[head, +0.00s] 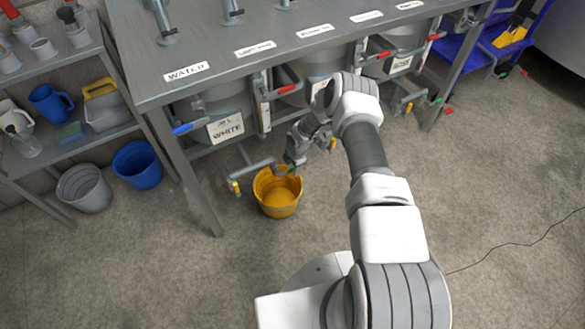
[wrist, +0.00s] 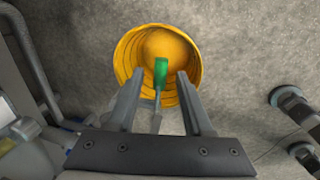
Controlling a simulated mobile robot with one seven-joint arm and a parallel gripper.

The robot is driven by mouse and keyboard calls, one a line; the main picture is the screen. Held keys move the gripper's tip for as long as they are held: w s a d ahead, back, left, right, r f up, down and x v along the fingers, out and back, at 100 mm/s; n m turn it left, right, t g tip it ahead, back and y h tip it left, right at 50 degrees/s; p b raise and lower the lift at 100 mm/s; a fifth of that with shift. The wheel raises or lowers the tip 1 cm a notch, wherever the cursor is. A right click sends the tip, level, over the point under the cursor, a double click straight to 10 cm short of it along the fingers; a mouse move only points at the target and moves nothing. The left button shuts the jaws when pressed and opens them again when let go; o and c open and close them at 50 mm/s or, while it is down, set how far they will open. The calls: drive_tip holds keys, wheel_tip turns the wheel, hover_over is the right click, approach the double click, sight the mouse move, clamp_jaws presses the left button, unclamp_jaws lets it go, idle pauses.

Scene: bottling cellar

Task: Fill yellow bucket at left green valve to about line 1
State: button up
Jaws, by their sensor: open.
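The yellow bucket (head: 277,205) stands upright on the floor in front of the tank row, below the outlet pipes. In the wrist view the bucket (wrist: 190,50) is seen from above; no fill line can be read and I cannot tell whether it holds liquid. A green valve handle (wrist: 161,70) shows in front of the bucket on a thin metal stem. My gripper (wrist: 157,85) is open, with one finger on each side of the handle and visible gaps. In the head view my gripper (head: 297,158) is just above the bucket's back rim, partly hidden by my arm.
A steel bench (head: 215,70) with tanks and coloured levers stands behind. One outlet pipe with a yellow end (head: 236,187) juts out left of the bucket. A blue bucket (head: 138,166) and grey bucket (head: 84,188) stand at left. The floor in front is clear except a cable at right.

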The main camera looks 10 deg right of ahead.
clamp_jaws()
idle(1.4)
